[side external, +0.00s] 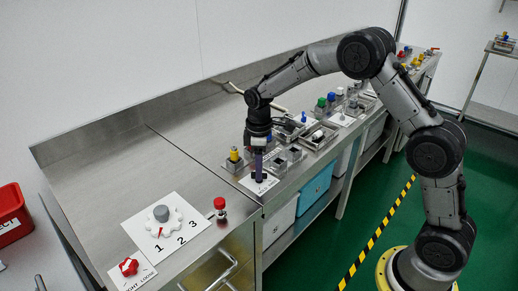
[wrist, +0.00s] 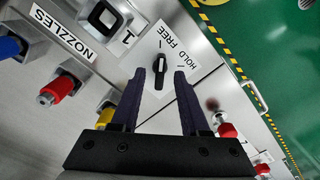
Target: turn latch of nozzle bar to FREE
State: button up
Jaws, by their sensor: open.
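The latch (wrist: 160,70) is a small black knob on a white plate (wrist: 168,44) printed HOLD and FREE, seen in the wrist view. Its light pointer end appears to point up in that picture; which word it is set to, I cannot tell for sure. My gripper (wrist: 167,75) is open, with one dark finger on each side of the latch. I cannot tell whether the fingers touch it. In the side view my gripper (side external: 259,179) points down over the white plate (side external: 262,184), and the latch is hidden there.
In the wrist view a NOZZLES label (wrist: 62,34), a red-capped fitting (wrist: 60,88) and a blue fitting (wrist: 10,47) lie left. Another red fitting (wrist: 227,130) is right of the fingers. In the side view a yellow-topped fitting (side external: 234,156) stands close left of my gripper.

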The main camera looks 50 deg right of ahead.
notch_tip(320, 180, up, 13)
dwell(0.3)
jog(key=s+a+r+m+t, duration=0.15)
jog(key=s+r+t, duration=0.25)
jog(key=s+r, duration=1.1)
jog(key=s+f+m, duration=0.3)
jog(key=s+f, duration=0.2)
jog(key=s, duration=0.3)
jog(key=s+f+m+t, duration=0.1)
jog(key=s+f+m, duration=0.2)
jog(key=s+f, duration=0.2)
jog(key=s, duration=0.3)
jog(key=shift+f+m+t, duration=0.3)
jog(key=shift+f+m, duration=0.05)
jog(key=shift+f, duration=0.05)
